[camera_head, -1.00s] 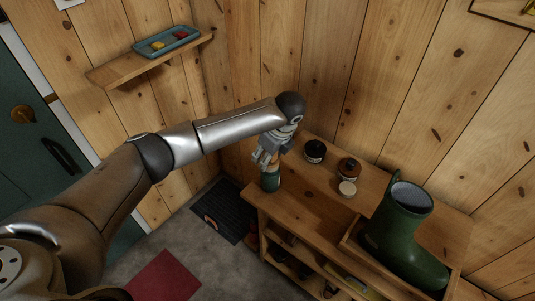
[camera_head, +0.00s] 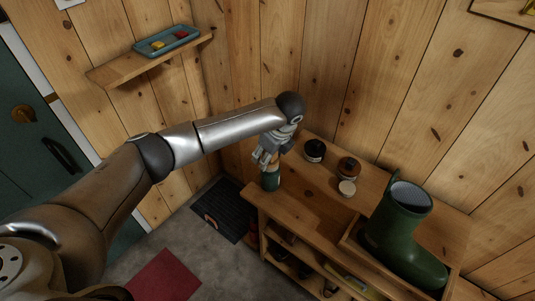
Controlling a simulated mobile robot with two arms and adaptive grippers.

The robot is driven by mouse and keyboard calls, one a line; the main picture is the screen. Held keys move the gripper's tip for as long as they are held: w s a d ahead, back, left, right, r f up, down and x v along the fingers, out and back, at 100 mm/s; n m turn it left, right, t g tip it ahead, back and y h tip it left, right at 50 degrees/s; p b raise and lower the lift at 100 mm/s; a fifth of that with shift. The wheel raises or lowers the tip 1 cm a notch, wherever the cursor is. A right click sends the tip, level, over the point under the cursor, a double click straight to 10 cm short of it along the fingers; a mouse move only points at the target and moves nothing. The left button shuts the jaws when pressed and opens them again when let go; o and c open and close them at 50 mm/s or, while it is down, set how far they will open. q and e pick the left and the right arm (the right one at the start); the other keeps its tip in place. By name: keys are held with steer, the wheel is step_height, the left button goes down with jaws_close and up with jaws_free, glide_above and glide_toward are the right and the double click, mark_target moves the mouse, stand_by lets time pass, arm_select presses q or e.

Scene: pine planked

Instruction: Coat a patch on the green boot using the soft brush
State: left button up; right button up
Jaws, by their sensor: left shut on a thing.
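The green boot (camera_head: 397,232) stands upright at the right of the wooden bench, within a raised wooden edge. My left gripper (camera_head: 268,160) points down at the bench's left end and is shut. A small orange-brown piece, which looks like the handle of the soft brush (camera_head: 275,167), shows at its fingers. A dark green cup (camera_head: 270,181) is directly below the fingers. The brush's bristles are hidden. My right gripper is out of view.
On the bench (camera_head: 312,203) stand a dark jar (camera_head: 314,151), a brown jar (camera_head: 348,168) and a small pale-topped pot (camera_head: 347,188), between gripper and boot. Shelves below hold items. A wall shelf (camera_head: 125,70) carries a blue tray (camera_head: 150,51). The bench's front strip is clear.

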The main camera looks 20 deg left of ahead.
arm_select(q)
steer(key=shift+f, duration=0.1)
stand_by(0.8)
steer(key=shift+p, duration=0.3)
stand_by(0.3)
step_height(320, 180, up, 7)
steer(key=p, duration=0.8)
stand_by(0.5)
steer(key=n, duration=0.1)
steer(key=s+r+n+b, duration=0.1)
steer(key=n, duration=0.1)
steer(key=shift+s+d+g, duration=0.1)
steer(key=shift+d+g, duration=0.1)
steer(key=shift+g, duration=0.2)
steer(key=s+r+n+g+h+b, duration=0.1)
steer(key=s+r+n+g+b, duration=0.1)
steer(key=s+n, duration=0.8)
steer(key=s+a+r+n+g+h+b, duration=0.1)
steer(key=s+r+n+g+h+b, duration=0.1)
steer(key=s+n+b, duration=0.3)
steer(key=s+r+n, duration=0.1)
steer(key=s+n, duration=0.3)
steer(key=s, duration=0.1)
steer(key=shift+s+n, duration=0.35)
steer(key=shift+n, duration=0.05)
